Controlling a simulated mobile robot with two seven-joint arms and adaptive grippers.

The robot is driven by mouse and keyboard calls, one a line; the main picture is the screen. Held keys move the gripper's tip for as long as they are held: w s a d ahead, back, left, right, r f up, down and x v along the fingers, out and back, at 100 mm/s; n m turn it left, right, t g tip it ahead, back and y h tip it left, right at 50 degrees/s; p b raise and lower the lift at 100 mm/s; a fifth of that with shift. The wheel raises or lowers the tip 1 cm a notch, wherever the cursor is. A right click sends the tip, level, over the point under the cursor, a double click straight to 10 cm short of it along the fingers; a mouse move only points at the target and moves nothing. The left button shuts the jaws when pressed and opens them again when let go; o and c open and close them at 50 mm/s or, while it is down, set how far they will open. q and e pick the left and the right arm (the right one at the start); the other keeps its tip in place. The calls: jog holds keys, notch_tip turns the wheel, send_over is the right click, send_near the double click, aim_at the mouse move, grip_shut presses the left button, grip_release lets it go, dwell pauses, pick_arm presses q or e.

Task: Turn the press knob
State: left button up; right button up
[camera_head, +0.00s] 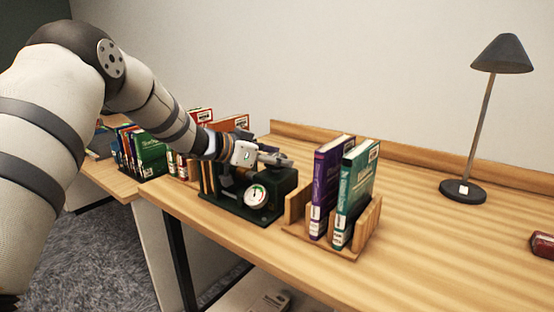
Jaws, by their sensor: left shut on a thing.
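The press (282,182) is a dark, boxy device on the wooden desk, with a round white dial (257,196) on its front. My left gripper (278,159) reaches in from the left and sits at the top of the press. It is shut on the press knob, which the fingers hide, so I cannot tell how far the knob is turned. My right gripper is not in view.
A wooden rack (367,226) with a purple book (325,187) and a teal book (352,196) stands just right of the press. More books (150,153) stand left and behind. A black lamp (463,190) stands farther right. The desk's right front is mostly clear.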

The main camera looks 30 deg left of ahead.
pick_arm(q)
jog(key=shift+f+m+g+h+b, duration=0.35)
jog(key=shift+m+g+h, duration=0.25)
jog(key=shift+m+h, duration=0.3)
jog(key=shift+r+m+g+h, duration=0.2)
jog(key=shift+m+g+h, duration=0.1)
jog(key=shift+m, duration=0.1)
jog(key=o, duration=1.1)
jog(key=shift+d, duration=0.1)
jog(key=shift+r, duration=0.1)
jog(key=v, duration=1.2)
